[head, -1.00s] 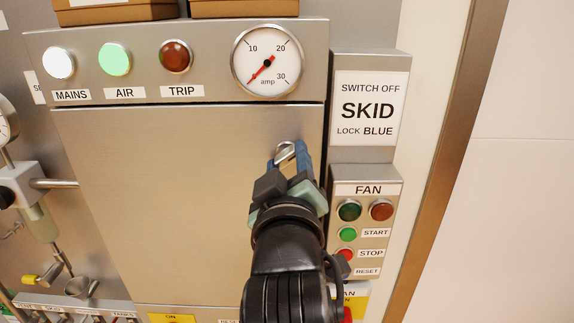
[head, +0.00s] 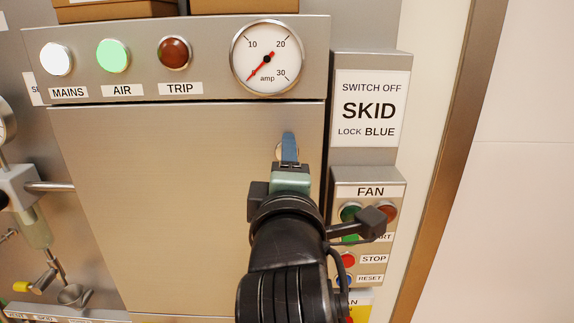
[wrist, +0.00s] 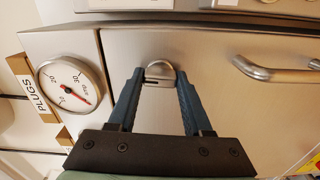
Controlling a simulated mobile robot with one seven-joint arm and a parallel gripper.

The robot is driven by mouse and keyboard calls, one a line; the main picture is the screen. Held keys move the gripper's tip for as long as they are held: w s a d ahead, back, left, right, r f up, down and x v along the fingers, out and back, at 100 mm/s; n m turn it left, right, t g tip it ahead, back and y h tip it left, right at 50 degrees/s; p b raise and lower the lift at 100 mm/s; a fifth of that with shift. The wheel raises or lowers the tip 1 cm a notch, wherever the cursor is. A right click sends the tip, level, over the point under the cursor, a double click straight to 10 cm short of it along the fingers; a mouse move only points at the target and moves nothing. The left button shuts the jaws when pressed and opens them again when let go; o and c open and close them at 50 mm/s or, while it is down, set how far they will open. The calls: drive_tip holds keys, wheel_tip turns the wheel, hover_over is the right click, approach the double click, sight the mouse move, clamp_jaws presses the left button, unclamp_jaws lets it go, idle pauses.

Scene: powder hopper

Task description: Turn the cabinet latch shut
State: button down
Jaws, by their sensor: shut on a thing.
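The cabinet door (head: 160,190) is a plain brushed-metal panel, closed in its frame as far as I see. The latch (head: 279,152) is a small silver round piece near the door's upper right edge, mostly hidden behind a finger in the head view. In the wrist view the latch (wrist: 160,70) shows a dark slot across its lower part. My gripper (head: 289,148) has blue fingers on either side of it. In the wrist view my gripper (wrist: 159,76) has both fingertips against the latch's sides. The latch's exact turn angle is hard to tell.
A gauge (head: 267,58) and lamps sit above the door. A FAN button box (head: 367,190) is close to the right of my wrist. A bar handle (wrist: 270,73) stands out from the door in the wrist view. The door's left area is clear.

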drive_tip(key=shift+n, duration=0.6)
drive_tip(key=shift+c, duration=1.6)
unclamp_jaws()
